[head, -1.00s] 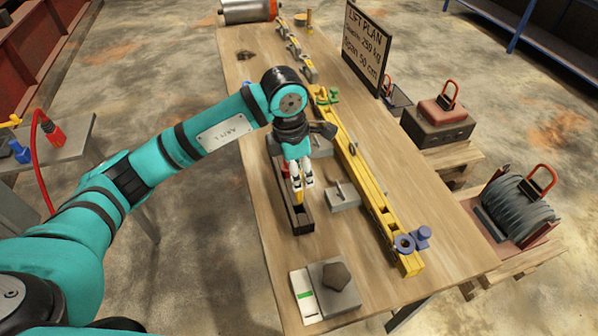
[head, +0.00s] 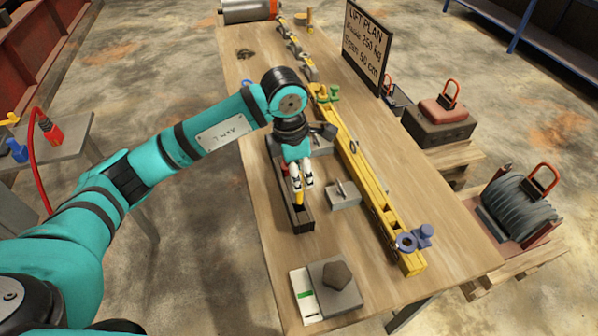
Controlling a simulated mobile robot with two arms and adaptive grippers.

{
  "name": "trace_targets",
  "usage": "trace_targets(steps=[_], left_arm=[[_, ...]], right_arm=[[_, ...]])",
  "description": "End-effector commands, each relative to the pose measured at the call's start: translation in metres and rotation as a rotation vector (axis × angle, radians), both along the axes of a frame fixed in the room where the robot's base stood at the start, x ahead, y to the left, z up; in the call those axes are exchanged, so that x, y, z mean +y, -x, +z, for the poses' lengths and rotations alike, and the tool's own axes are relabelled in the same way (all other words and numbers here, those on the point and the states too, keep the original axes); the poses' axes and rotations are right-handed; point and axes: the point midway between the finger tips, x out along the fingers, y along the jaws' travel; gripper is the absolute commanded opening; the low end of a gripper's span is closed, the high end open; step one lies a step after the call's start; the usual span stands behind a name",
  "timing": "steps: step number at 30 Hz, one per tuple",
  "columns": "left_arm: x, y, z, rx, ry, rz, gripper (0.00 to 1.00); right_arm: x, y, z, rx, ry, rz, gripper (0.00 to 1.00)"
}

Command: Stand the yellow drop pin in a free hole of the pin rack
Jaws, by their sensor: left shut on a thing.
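My left gripper (head: 302,182) points down over the dark, long pin rack (head: 302,228) on the wooden bench. It is shut on the yellow drop pin (head: 300,204), whose lower part shows below the fingertips at the rack's near half. The pin looks close to upright. I cannot tell whether its tip is inside a hole or just above the rack. The gripper and arm hide much of the rack's far part. My right gripper is not in view.
A grey block (head: 343,202) with a small rod stands right of the rack. A long yellow beam (head: 370,188) runs beside it. A grey plate (head: 338,298) with a dark lump lies at the front. The LIFT PLAN board (head: 366,50) stands on the right edge. Bench right of the beam is clear.

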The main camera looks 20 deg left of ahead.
Motion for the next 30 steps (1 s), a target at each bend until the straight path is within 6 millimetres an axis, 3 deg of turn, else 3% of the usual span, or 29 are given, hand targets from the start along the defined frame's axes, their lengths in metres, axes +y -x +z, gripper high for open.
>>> trace_targets(steps=[30], left_arm=[[0.000,0.000,-0.026,-0.001,0.000,0.000,0.00]], right_arm=[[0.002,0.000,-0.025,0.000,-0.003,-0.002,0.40]])
